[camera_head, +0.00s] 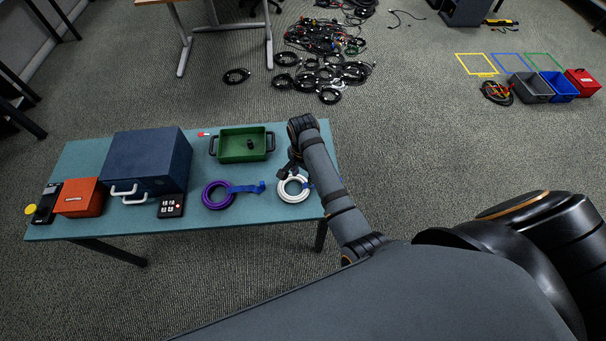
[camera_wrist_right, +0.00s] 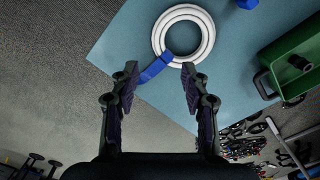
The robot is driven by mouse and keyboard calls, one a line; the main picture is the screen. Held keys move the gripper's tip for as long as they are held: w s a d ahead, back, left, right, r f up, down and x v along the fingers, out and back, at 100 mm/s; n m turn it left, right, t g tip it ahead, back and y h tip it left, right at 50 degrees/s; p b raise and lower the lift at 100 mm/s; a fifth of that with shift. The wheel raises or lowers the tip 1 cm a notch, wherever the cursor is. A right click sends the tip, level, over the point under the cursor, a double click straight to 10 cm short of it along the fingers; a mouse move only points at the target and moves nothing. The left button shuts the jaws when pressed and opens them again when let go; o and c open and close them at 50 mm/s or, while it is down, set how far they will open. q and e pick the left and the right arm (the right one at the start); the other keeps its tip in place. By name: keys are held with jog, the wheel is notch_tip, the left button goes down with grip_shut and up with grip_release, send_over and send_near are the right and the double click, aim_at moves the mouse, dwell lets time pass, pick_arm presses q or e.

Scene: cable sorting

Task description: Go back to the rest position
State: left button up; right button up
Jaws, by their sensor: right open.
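My right gripper (camera_wrist_right: 160,85) is open and empty in the wrist view, its two fingers apart on either side of the blue strap of a white coiled cable (camera_wrist_right: 207,38). In the head view the right gripper (camera_head: 290,168) is over the table's right part, close to the white coil (camera_head: 294,196). I cannot tell whether it touches the coil. My left gripper is not in view.
The teal table (camera_head: 270,209) also holds a purple coil (camera_head: 207,194), a green tray (camera_head: 243,157), a dark blue box (camera_head: 150,160), an orange box (camera_head: 80,197) and a small keypad (camera_head: 171,206). Cables (camera_head: 325,72) lie on the floor behind; bins (camera_head: 530,88) stand far right.

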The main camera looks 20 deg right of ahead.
dwell(0.4)
jog(key=s+d+r+n+t, duration=0.2)
jog(key=s+d+r+n, duration=0.2)
jog(key=s+n, duration=0.35)
jog(key=s+d+r+n+t, duration=0.2)
jog(key=s+d+r+n, duration=0.15)
jog(key=s+n, duration=0.4)
notch_tip(320, 180, down, 24)
jog(key=s+d+m+g+b, duration=0.1)
jog(key=s+d+m+g, duration=0.1)
jog(key=s+d+f+b, duration=0.1)
jog(key=s+f, duration=1.9)
jog(key=shift+d+g+h, duration=0.2)
jog(key=shift+g+h, duration=0.2)
